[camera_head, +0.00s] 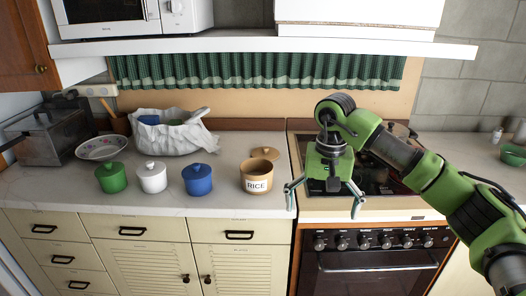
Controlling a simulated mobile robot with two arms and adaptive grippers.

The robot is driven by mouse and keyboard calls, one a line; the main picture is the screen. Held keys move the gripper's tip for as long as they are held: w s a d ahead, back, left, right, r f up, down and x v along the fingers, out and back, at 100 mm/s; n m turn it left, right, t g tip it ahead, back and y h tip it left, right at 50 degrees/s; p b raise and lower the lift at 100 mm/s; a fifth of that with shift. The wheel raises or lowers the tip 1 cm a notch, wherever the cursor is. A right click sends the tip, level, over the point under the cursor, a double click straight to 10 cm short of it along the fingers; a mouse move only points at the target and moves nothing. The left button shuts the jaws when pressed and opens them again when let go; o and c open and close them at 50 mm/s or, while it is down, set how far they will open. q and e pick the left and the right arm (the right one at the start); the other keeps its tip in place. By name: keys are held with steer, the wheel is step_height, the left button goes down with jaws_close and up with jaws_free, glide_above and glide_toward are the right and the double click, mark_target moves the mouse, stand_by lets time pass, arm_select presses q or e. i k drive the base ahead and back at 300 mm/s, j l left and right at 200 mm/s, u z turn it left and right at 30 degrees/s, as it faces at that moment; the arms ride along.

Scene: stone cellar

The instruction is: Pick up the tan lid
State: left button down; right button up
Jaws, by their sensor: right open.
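The tan lid (266,153) with a small knob lies just behind and to the right of the tan canister (257,178) marked RICE, near the counter's right end. The canister stands upright and looks uncovered; it partly overlaps the lid's near edge. My right gripper (323,202) comes in from the right and hangs above the front edge by the stove. Its fingers are spread wide, with nothing between them. It is to the right of the canister and nearer to me than the lid. My left gripper is not in view.
Green (112,179), white (152,178) and blue (197,180) lidded canisters stand in a row to the left. Behind them are a bowl (101,148), a white bag (168,137) and a toaster (42,136). A shelf (250,46) overhangs the back. Pans sit on the stove.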

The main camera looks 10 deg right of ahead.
mark_target(272, 153)
steer(key=i, duration=1.8)
